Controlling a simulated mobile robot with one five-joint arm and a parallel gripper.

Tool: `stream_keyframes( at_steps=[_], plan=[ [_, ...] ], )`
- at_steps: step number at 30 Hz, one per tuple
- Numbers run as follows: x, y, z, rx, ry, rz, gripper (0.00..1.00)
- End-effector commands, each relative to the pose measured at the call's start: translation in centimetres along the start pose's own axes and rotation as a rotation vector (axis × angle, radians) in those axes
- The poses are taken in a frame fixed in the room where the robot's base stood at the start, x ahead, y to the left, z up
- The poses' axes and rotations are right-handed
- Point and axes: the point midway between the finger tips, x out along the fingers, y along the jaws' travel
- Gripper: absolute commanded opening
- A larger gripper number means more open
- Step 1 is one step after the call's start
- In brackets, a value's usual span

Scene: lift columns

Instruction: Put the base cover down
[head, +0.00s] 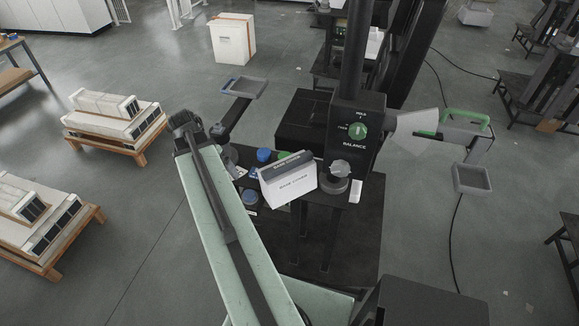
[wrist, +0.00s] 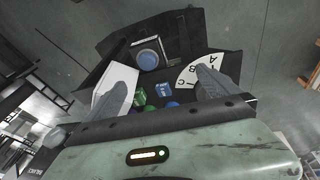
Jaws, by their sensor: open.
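In the wrist view a white panel (wrist: 118,82), which looks like the cover, lies partly behind the left finger. My gripper (wrist: 160,92) is open, its two grey fingers wide apart over the bench, with no object clamped between them. I cannot tell whether the left finger touches the panel. In the head view my pale green arm reaches up at left; the fingertips cannot be made out.
A round blue button (wrist: 148,59), a lettered dial (wrist: 205,68) and small blue and green pieces (wrist: 150,99) are on the bench. The column's balance box (head: 357,135) rises behind the cover. Pallets with white units (head: 113,112) stand on the floor at left.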

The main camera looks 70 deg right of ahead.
Motion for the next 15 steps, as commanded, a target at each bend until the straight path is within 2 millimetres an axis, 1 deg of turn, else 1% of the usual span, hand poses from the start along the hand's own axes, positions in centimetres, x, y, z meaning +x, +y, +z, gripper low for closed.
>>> stream_keyframes(
  at_steps=[1,2,3,6,9,10,12,15],
  plan=[
    [-0.4,3.9,-4.2,0.159,0.011,0.034,1.0],
    [-0.1,6.0,-6.0,0.243,0.019,0.053,1.0],
    [0.2,8.4,-8.0,0.344,0.03,0.074,1.0],
    [0.8,13.4,-11.4,0.532,0.053,0.115,1.0],
    [1.1,16.1,-12.9,0.634,0.067,0.137,1.0],
    [1.2,16.6,-13.2,0.649,0.07,0.14,1.0],
    [1.4,17.0,-13.4,0.667,0.072,0.144,1.0],
    [1.9,17.0,-13.3,0.667,0.073,0.144,1.0]
  ],
)
